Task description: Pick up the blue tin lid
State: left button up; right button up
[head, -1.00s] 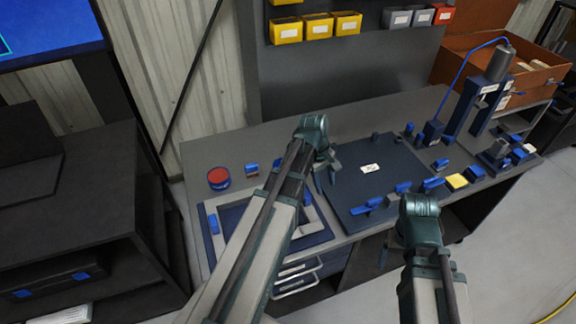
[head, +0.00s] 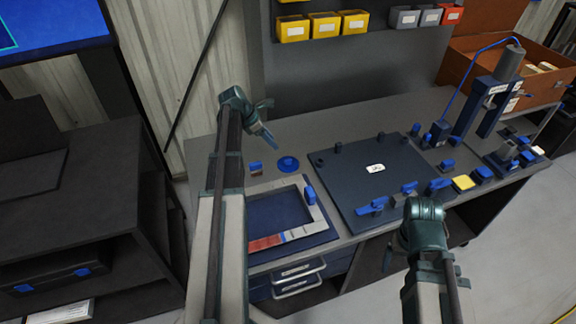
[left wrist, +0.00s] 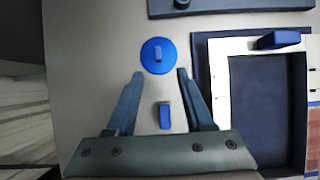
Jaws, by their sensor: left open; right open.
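The blue tin lid (head: 288,164) is a round blue disc with a small raised grip, lying flat on the grey bench top. It shows whole in the left wrist view (left wrist: 158,56), just beyond the fingertips and roughly centred between them. My left gripper (head: 267,125) is open and empty above the bench, apart from the lid; its two fingers also show in the left wrist view (left wrist: 160,75). My right gripper (head: 424,212) is near the bench's front edge, well right of the lid, its fingers mostly hidden.
A small blue block (head: 256,168) lies left of the lid, between the fingers in the left wrist view. A framed blue tray (head: 318,236) lies in front. A dark plate (head: 345,200) with blue clamps is to the right. Open bins hang behind.

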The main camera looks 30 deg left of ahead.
pick_arm(q)
jog(key=b, duration=0.5)
send_over(286, 160)
jog(key=s+a, duration=0.1)
jog(key=s, duration=0.1)
jog(key=f, duration=0.6)
jog(key=shift+s+a+f, duration=0.1)
jog(key=shift+a, duration=0.1)
jog(key=shift+w+d+f+b, duration=0.2)
jog(key=shift+f+b, duration=0.1)
jog(key=shift+b, duration=0.2)
jog(key=b+x, duration=0.2)
jog(key=x, duration=0.1)
jog(key=b+x, duration=0.1)
jog(key=b, duration=0.1)
jog(key=shift+a+f, duration=0.35)
jog(key=shift+w+d+f+b, duration=0.25)
jog(key=shift+f+b, duration=0.1)
jog(key=shift+b, duration=0.1)
jog(key=shift+r, duration=0.1)
grip_shut()
